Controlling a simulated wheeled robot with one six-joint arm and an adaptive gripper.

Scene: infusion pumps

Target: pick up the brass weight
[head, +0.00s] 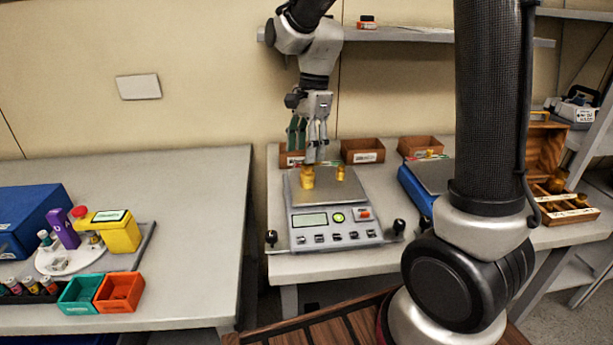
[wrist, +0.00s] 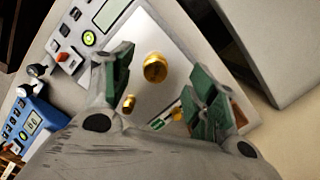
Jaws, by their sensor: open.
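A larger brass weight (head: 307,177) stands upright on the left part of the grey scale's pan (head: 325,193). A smaller brass weight (head: 341,173) stands to its right on the same pan. My gripper (head: 307,146) points down just above the larger weight, open and empty. In the wrist view, the larger weight (wrist: 155,68) appears between the spread green-padded fingers (wrist: 164,72), apart from both. The smaller weight (wrist: 128,103) lies nearer the left finger in that view. I cannot tell the exact height gap from fingertips to weight.
Wooden boxes (head: 362,151) stand behind the scale. A blue scale (head: 415,194) and an open wooden weight case (head: 567,207) are to the right, partly behind my arm. The left table holds a blue box (head: 32,215), a yellow device (head: 118,234) and small bins (head: 120,291).

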